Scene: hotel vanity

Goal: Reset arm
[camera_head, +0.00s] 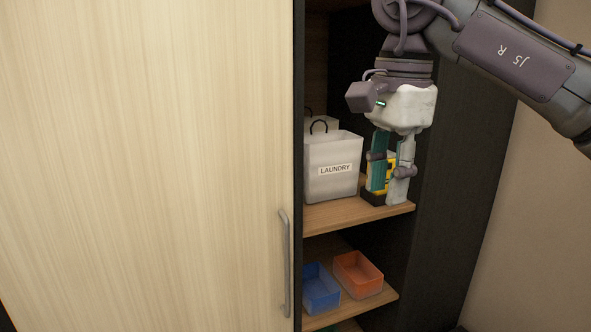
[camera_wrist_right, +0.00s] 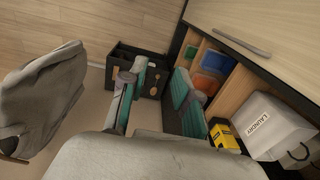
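My right gripper (camera_head: 387,188) points down in front of the open side of a wardrobe. In the right wrist view its two fingers stand apart with floor visible between them, so the gripper (camera_wrist_right: 155,100) is open and empty. A yellow and black box stands on the upper shelf (camera_head: 330,214), partly hidden behind the fingers in the head view. In the right wrist view the yellow box (camera_wrist_right: 224,134) lies outside the fingers, to their right. My left gripper is in neither view.
A white laundry bag (camera_head: 333,180) stands left of the gripper on the upper shelf. A blue bin (camera_head: 321,290) and an orange bin (camera_head: 358,274) sit below. A wooden door (camera_head: 150,160) covers the left. The wrist view shows a dark open box (camera_wrist_right: 150,82) and grey chair (camera_wrist_right: 40,100).

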